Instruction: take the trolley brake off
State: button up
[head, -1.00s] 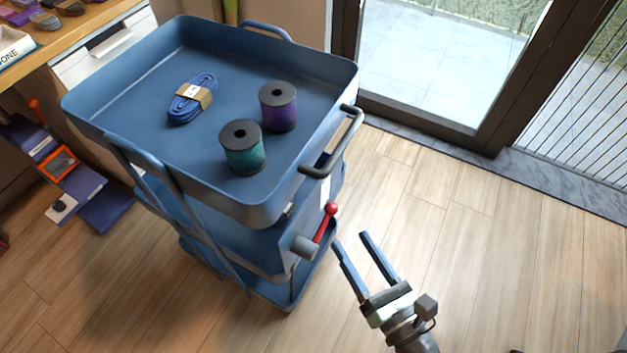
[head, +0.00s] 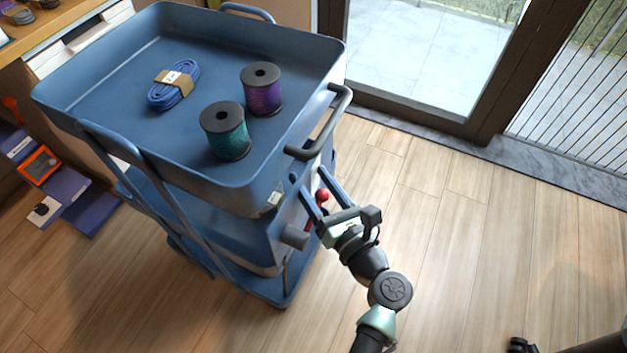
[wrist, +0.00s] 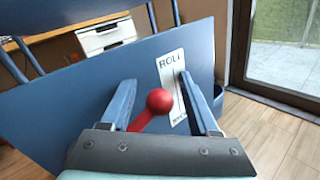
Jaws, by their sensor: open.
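The blue trolley (head: 262,187) stands at the left and middle of the head view. Its brake lever is red with a round knob (head: 322,195), on the trolley's right side by a grey hub (head: 294,237). In the wrist view the red knob (wrist: 160,101) lies between my two blue fingers, with the lever slanting down left, partly hidden by the gripper body. My gripper (head: 317,182) is open around the knob, and I see a gap on both sides of it. A white label (wrist: 173,85) reading "ROLL" is on the panel behind; its lower word is hard to read.
The trolley's top tray holds a blue cord bundle (head: 174,85), a teal spool (head: 225,131) and a purple spool (head: 262,89). A dark handle (head: 325,128) juts out just above my gripper. Wooden floor to the right is clear up to the glass door.

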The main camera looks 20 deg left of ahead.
jog(key=c, duration=1)
jog(key=shift+d+f, duration=0.1)
jog(key=shift+f, duration=0.1)
dwell(0.5)
